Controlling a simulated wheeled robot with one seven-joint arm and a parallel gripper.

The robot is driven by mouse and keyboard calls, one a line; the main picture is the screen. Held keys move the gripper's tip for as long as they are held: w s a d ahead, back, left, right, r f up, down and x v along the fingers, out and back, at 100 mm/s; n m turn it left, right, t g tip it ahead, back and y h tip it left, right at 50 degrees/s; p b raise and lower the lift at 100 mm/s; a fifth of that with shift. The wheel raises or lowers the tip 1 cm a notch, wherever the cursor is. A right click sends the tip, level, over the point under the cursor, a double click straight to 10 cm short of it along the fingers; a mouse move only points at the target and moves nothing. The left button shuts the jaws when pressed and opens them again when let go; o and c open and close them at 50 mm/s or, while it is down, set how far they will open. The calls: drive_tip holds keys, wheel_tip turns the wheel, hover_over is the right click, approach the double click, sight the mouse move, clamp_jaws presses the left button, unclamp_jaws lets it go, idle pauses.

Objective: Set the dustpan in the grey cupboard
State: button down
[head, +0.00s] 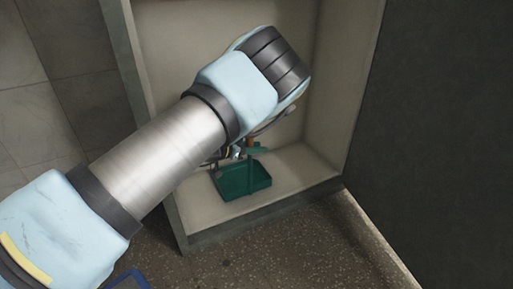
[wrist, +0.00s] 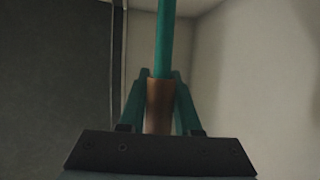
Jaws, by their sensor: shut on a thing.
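The green dustpan (head: 243,182) is inside the grey cupboard (head: 212,233), low over its floor; I cannot tell whether it touches the floor. My gripper (head: 246,150) reaches into the cupboard and is mostly hidden behind my wrist in the head view. In the wrist view, my gripper (wrist: 160,118) is shut around the brown grip of the dustpan's handle (wrist: 165,38). The green shaft runs up from between the fingers. The cupboard's pale inner wall (wrist: 258,80) shows at the right there.
A dark panel (head: 450,120) stands to the right of the cupboard opening. Tiled wall (head: 60,75) is at the left. The speckled floor (head: 280,255) in front is clear. A blue-edged object (head: 130,280) shows at the bottom edge.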

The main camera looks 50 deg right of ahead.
drive_tip(key=shift+f, duration=0.45)
idle(0.4)
drive_tip(key=c, duration=0.5)
unclamp_jaws()
drive_tip(key=shift+f, duration=0.1)
wheel_tip(320, 180, up, 10)
drive_tip(key=p, duration=0.5)
